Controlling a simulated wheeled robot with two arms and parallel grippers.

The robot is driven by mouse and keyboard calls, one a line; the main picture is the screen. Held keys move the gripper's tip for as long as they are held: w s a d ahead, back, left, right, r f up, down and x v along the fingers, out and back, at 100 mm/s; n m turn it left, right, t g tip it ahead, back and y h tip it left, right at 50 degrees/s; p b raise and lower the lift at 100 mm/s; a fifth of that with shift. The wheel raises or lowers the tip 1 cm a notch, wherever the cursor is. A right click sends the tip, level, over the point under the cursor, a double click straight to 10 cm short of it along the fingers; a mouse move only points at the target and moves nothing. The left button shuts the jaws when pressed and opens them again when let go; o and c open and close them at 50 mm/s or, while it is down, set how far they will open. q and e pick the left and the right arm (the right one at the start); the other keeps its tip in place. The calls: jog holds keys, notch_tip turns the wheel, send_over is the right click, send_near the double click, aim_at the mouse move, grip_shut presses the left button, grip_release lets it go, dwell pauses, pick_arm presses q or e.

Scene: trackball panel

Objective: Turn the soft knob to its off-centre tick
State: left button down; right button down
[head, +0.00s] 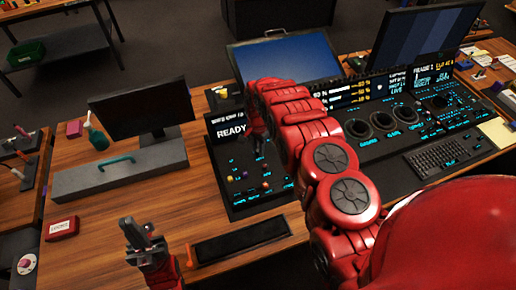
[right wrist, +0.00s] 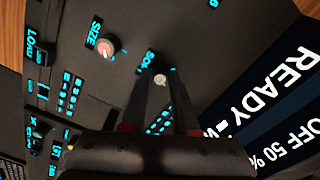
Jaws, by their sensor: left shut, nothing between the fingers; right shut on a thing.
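The soft knob (right wrist: 160,80) is a small pale knob on the dark panel (right wrist: 205,45), beside a blue label that reads "SOF" before a finger cuts it off. My right gripper (right wrist: 159,76) is shut on it, one finger on each side. The tick marks around the knob cannot be made out. In the head view my right gripper (head: 258,148) reaches down to the panel under the READY screen (head: 230,131), and the knob is hidden there. My left gripper (head: 141,238) is shut and empty over the table at the lower left.
The size knob (right wrist: 106,47), reddish with a pale rim, sits near the soft knob. A dark monitor (head: 142,104) on a grey base, a green bottle (head: 96,135) and a red box (head: 62,228) stand to the left. A keyboard (head: 440,156) lies to the right.

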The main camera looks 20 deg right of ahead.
dwell(0.4)
jog(key=n+b, duration=0.2)
jog(key=n, duration=0.1)
jog(key=shift+f, duration=0.15)
jog(key=n+b, duration=0.2)
jog(key=shift+n, duration=0.4)
jog(key=n+b, duration=0.1)
jog(key=n, duration=0.2)
jog(key=shift+b, duration=0.35)
jog(key=shift+n+b, duration=0.55)
jog(key=shift+n, duration=1.25)
jog(key=c, duration=0.7)
grip_release()
